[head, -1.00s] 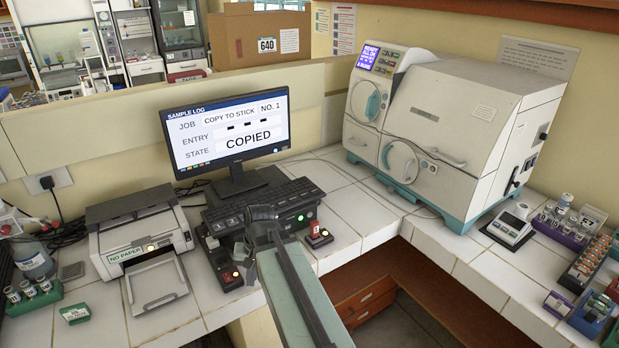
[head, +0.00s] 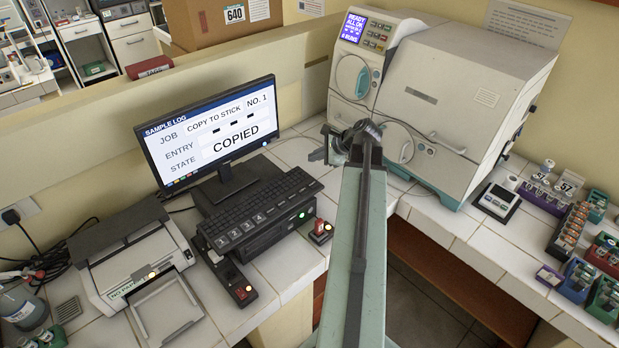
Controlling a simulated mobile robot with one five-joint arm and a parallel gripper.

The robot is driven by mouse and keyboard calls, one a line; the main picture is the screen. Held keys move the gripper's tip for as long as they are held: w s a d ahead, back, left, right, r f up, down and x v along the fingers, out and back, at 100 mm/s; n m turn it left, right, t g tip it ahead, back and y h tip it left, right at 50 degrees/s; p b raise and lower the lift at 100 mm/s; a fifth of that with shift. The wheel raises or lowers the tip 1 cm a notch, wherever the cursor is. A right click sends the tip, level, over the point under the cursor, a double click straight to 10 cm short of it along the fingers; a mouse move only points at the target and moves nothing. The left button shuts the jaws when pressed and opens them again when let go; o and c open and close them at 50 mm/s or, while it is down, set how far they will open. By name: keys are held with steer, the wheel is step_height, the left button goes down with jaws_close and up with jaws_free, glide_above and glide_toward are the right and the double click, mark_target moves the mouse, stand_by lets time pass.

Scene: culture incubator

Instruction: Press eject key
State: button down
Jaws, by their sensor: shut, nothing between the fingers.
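My gripper (head: 336,148) is at the end of my raised arm, in front of the white incubator cabinet and right of the monitor. Its fingers are small and partly hidden by my wrist; they are shut and empty. A narrow black key panel (head: 226,268) with a red key and an orange light (head: 248,288) lies left of the keyboard unit, well away from my gripper. No key label for eject is readable. The monitor (head: 215,130) reads "COPY TO STICK", "NO. 1" and "COPIED". A small red-topped block (head: 320,230) stands right of the keyboard (head: 258,205).
A black box with a green light (head: 302,215) sits under the keyboard. A printer marked "NO PAPER" (head: 135,255) stands at left. The incubator (head: 450,105) fills the back right corner. Vial racks (head: 570,235) and a small scale (head: 497,202) stand at right.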

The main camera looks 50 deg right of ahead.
mark_target(315, 185)
steer(key=shift+s, duration=0.1)
step_height(315, 185, down, 9)
steer(key=b, duration=0.9)
stand_by(1.6)
steer(key=shift+f+b, duration=0.3)
steer(key=shift+f+b, duration=0.35)
stand_by(0.5)
stand_by(0.3)
steer(key=shift+r+p, duration=0.75)
